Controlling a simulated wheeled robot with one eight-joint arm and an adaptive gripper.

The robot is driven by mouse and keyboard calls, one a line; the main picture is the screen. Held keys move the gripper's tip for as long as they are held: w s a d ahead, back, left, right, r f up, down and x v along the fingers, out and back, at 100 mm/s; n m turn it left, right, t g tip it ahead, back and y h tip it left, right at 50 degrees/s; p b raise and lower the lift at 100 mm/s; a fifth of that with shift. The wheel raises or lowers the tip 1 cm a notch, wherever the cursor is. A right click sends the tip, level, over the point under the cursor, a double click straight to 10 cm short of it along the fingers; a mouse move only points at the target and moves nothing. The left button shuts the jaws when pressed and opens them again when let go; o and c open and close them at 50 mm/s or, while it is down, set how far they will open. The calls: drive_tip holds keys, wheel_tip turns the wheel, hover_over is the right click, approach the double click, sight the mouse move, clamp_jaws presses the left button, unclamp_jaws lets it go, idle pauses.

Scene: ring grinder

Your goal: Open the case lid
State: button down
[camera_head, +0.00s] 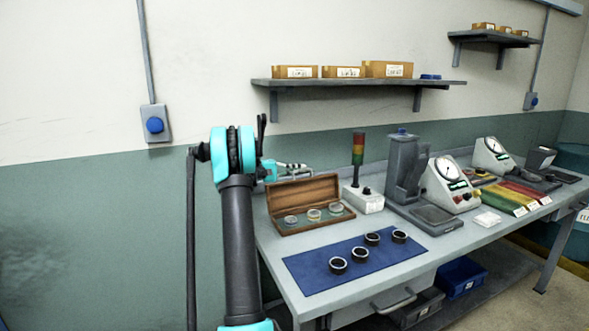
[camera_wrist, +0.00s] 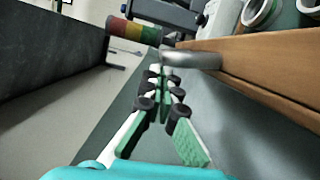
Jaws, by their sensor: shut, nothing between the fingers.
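The wooden case (camera_head: 312,222) sits at the left end of the workbench, with three round pieces in its tray. Its lid (camera_head: 302,191) is raised, standing up at the back of the case. In the wrist view a wooden panel (camera_wrist: 265,68) runs along the right, with a silver handle (camera_wrist: 190,59) at its edge. My gripper (camera_head: 304,166) is just above the lid's upper edge in the head view. In the wrist view my gripper (camera_wrist: 166,72) is shut and empty, its fingertips close to the handle. I cannot tell whether they touch it.
A stack light (camera_head: 358,150) stands right of the case and also shows in the wrist view (camera_wrist: 133,31). A blue mat (camera_head: 345,275) with several dark rings lies in front. Gauges and a grey machine (camera_head: 402,165) stand further right. A shelf (camera_head: 350,82) hangs above.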

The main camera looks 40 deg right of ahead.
drive_tip(key=shift+s, duration=0.2)
drive_tip(key=shift+s+a+r+m, duration=0.2)
drive_tip(key=shift+s+r+m, duration=0.05)
drive_tip(key=shift+s, duration=0.35)
drive_tip(key=shift+s+a+r+m, duration=0.2)
drive_tip(key=shift+s+r, duration=0.05)
drive_tip(key=shift+s, duration=0.3)
drive_tip(key=shift+s+a+r+m, duration=0.2)
drive_tip(key=shift+s+r+m, duration=0.05)
drive_tip(key=shift+s, duration=0.35)
